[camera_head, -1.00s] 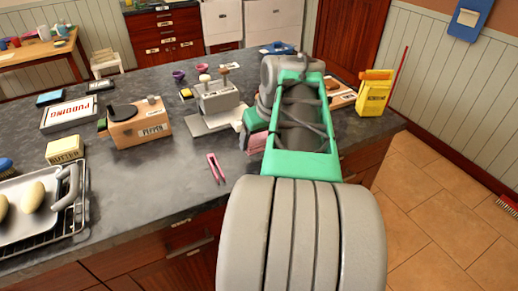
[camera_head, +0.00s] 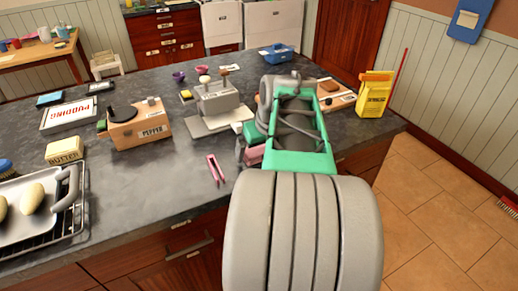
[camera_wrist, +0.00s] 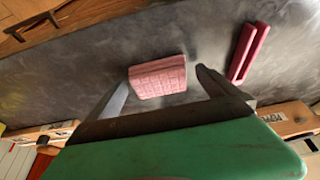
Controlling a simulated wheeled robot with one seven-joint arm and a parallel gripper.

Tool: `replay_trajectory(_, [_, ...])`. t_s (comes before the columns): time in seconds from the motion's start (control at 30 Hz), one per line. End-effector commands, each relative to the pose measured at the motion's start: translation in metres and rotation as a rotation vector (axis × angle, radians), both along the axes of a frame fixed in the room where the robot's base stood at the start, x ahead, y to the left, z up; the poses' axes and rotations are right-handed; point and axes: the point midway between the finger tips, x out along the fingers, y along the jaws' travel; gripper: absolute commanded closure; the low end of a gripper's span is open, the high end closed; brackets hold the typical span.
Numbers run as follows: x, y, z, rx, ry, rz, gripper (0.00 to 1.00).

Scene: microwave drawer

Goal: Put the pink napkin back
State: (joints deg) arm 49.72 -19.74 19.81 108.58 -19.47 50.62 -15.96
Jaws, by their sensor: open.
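The pink napkin (camera_wrist: 158,77) is a folded, patterned block on the dark countertop. In the wrist view it lies between and just beyond the two fingers of my gripper (camera_wrist: 165,84), which are open and spread apart. I cannot tell whether a finger touches it. In the head view only part of the napkin (camera_head: 253,155) shows, at the left side of my arm near the counter's front edge. My gripper is mostly hidden behind my own arm in the head view.
Pink tongs (camera_head: 215,168) lie left of the napkin; a pink two-armed thing, likely them, shows in the wrist view (camera_wrist: 248,52). A pepper box (camera_head: 139,128), a grey appliance (camera_head: 218,106) and a yellow bag (camera_head: 374,94) stand around. Counter around the tongs is clear.

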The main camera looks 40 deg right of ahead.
Motion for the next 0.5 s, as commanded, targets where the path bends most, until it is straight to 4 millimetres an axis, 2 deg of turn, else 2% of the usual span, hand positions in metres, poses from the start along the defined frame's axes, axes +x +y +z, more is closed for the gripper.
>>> replay_trajectory(0.1, [0.0,0.0,0.002,0.0,0.0,0.0,0.02])
replay_trajectory(0.23, [-0.004,0.0,0.015,-0.003,-0.003,-0.002,0.02])
replay_trajectory(0.5, [-0.029,0.007,0.079,-0.005,-0.003,-0.003,0.02])
